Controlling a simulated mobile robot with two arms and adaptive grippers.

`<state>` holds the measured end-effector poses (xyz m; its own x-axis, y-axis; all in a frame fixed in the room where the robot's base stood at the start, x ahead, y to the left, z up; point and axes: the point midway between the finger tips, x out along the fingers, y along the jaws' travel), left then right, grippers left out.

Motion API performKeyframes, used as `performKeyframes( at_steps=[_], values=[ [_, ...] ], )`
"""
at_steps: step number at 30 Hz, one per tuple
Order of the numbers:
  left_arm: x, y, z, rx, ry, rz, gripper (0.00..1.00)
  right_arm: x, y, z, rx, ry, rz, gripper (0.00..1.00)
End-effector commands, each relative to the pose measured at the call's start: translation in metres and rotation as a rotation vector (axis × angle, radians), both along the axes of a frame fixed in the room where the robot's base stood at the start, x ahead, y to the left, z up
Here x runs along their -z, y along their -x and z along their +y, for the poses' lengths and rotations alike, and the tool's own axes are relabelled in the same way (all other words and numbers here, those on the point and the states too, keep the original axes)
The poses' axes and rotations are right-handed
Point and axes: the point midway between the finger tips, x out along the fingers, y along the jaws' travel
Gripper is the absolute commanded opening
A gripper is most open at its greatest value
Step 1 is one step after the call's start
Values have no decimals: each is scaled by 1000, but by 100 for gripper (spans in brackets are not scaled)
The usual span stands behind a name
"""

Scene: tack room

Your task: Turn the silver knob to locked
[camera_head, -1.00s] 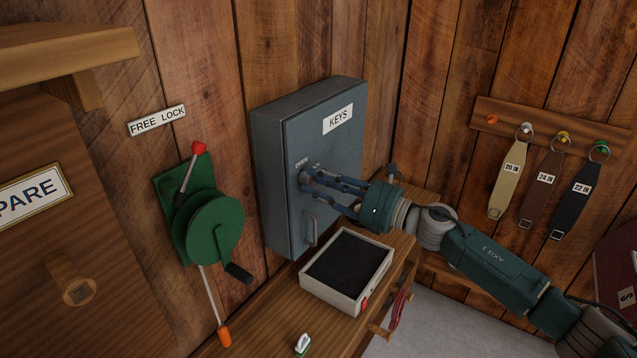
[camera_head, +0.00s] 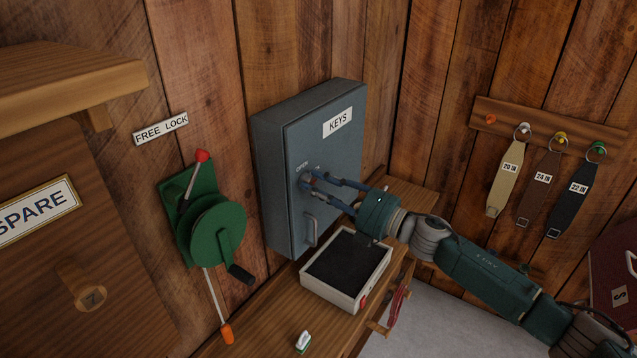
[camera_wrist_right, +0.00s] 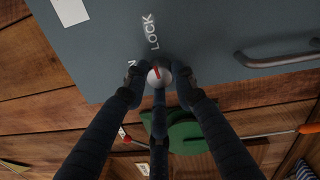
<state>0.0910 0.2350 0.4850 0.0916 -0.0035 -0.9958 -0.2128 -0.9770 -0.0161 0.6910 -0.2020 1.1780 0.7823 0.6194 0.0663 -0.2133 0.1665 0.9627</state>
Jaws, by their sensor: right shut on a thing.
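The grey-blue key cabinet (camera_head: 280,190) hangs on the wood wall with its door shut. The silver knob (camera_wrist_right: 158,75) is on its door, near the OPEN and LOCK lettering. In the wrist view the knob's red mark points up, slightly left, toward the word LOCK (camera_wrist_right: 150,32). OPEN is mostly hidden there by a finger. My right gripper (camera_head: 311,183) is shut on the knob, with fingers on both sides of it. In the head view the fingers cover most of the knob. My left gripper is not in view.
A door handle (camera_head: 311,232) sits below the knob. A white-rimmed tray (camera_head: 375,285) stands on the shelf under the cabinet. A green crank winch (camera_head: 215,230) is on the wall to the left. Labelled straps (camera_head: 548,185) hang at the right.

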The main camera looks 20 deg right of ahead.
Motion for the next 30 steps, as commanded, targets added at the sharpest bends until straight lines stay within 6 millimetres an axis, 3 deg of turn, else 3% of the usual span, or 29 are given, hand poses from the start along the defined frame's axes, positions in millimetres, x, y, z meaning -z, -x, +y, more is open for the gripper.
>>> performKeyframes(
  at_steps=[24,25,27,30],
  values=[
    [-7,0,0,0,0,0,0,2,0,1,-1,-98,79,0],
    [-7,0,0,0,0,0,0,2,1,1,-1,-98,79,28],
    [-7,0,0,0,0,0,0,2,0,1,-1,-98,79,42],
    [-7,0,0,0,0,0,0,1,0,1,-1,-98,79,45]
  ],
)
